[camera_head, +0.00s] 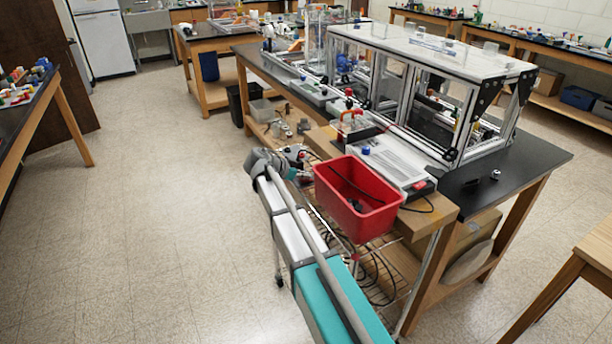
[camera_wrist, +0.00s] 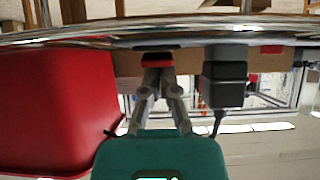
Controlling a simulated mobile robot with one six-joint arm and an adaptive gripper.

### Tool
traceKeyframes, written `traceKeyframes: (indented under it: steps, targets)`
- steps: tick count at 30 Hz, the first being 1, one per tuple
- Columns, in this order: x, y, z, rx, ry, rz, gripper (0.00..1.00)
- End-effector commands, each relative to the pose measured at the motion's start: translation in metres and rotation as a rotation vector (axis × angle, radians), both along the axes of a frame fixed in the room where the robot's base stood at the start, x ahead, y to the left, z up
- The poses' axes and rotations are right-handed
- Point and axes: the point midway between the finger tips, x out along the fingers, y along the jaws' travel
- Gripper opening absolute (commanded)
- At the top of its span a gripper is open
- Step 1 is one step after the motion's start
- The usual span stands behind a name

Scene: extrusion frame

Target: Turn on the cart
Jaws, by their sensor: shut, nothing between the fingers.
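The cart is a chrome wire cart (camera_head: 424,272) beside the black-topped table, with cables on its lower shelf. In the wrist view, its chrome rail (camera_wrist: 90,36) crosses the top. A small black part with a red face (camera_wrist: 157,58), like a rocker switch, sits just beyond my gripper (camera_wrist: 154,76). My gripper's fingers are together and empty; I cannot tell if they touch the part. A black plug-like block (camera_wrist: 225,75) with a cord is right of the fingers. In the head view, I cannot make out the fingers clearly.
A red bin (camera_head: 358,200) is at the cart; it also fills the left of the wrist view (camera_wrist: 55,100). A white device (camera_head: 393,163) lies behind it. The aluminium frame enclosure (camera_head: 480,65) stands on the table (camera_head: 540,160). Floor to the left (camera_head: 160,220) is clear.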

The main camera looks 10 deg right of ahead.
Motion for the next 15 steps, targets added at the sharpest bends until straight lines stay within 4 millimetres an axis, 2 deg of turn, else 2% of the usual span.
traceKeyframes:
  steps: [15]
  targets:
    - [-0.0042, 0.0092, -0.0028, 0.001, 0.000, -0.006, 0.00]
